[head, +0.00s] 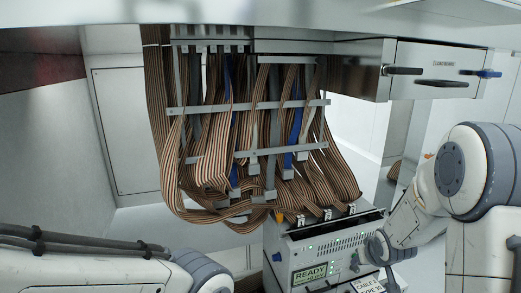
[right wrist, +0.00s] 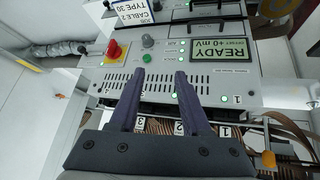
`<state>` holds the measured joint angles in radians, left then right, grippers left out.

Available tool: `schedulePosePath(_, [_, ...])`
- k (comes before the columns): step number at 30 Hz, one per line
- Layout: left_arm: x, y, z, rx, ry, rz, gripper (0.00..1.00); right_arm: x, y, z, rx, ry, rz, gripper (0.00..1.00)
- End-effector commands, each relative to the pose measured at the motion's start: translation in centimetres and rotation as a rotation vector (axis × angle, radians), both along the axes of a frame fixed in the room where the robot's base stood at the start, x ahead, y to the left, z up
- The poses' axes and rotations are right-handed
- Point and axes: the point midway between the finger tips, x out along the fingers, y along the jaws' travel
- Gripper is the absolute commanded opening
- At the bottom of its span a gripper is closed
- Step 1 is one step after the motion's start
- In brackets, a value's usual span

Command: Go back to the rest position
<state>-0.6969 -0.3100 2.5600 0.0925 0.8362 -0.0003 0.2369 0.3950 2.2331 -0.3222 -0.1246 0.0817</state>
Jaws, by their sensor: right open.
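My right gripper (right wrist: 158,92) is open and empty in the right wrist view. Its two dark fingers lie in front of the vented face of the test unit (right wrist: 205,95), which appears upside down there. In the head view the test unit (head: 325,241) stands at the bottom centre right, with a lit READY display (head: 310,273). My right arm (head: 440,190) comes in from the right and reaches down beside the unit; its fingers are not visible there. My left arm (head: 85,270) lies along the bottom left; its gripper is outside the picture.
Striped ribbon cables (head: 215,165) hang from a metal rack (head: 245,108) and droop to the unit's top. A red knob (right wrist: 114,49) sticks out from the unit's face. A metal box with handles (head: 432,65) hangs at upper right. Bare floor and walls lie at left.

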Motion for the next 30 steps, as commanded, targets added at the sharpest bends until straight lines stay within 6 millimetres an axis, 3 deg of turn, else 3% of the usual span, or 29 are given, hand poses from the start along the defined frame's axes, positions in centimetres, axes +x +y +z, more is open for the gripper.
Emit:
schedulePosePath(1, [0.0, 0.0, 0.0, 0.000, 0.000, 0.000, 0.25, -3.1, 2.5, 0.9, 0.014, 0.065, 0.002, 0.47])
schedulePosePath(3, [0.0, 0.0, 0.0, 0.000, 0.000, 0.000, 0.25, -7.4, 5.2, 1.2, 0.038, 0.165, -0.003, 0.47])
schedulePosePath(8, [0.0, 0.0, 0.0, 0.000, 0.000, 0.000, 0.25, -17.4, 10.1, 1.5, 0.105, 0.373, 0.009, 0.47])
schedulePosePath(9, [0.0, 0.0, 0.9, 0.001, 0.001, 0.000, 0.25, -18.8, 11.6, 2.8, 0.110, 0.405, 0.044, 0.47])
schedulePosePath(12, [0.0, 0.0, 2.9, -0.001, -0.001, 0.000, 0.25, -20.6, 15.8, 6.1, 0.087, 0.446, 0.188, 0.47])
schedulePosePath(18, [0.0, 0.0, 5.0, 0.000, 0.000, 0.000, 0.25, -25.3, 20.7, 10.2, 0.049, 0.524, 0.401, 0.47])
schedulePosePath(27, [0.0, 0.0, 7.5, 0.000, 0.000, 0.000, 0.25, -31.9, 24.0, 14.9, -0.011, 0.609, 0.648, 0.47])
schedulePosePath(30, [0.0, 0.0, 9.7, 0.000, 0.000, 0.000, 0.25, -31.6, 23.8, 17.0, -0.008, 0.611, 0.633, 0.47])
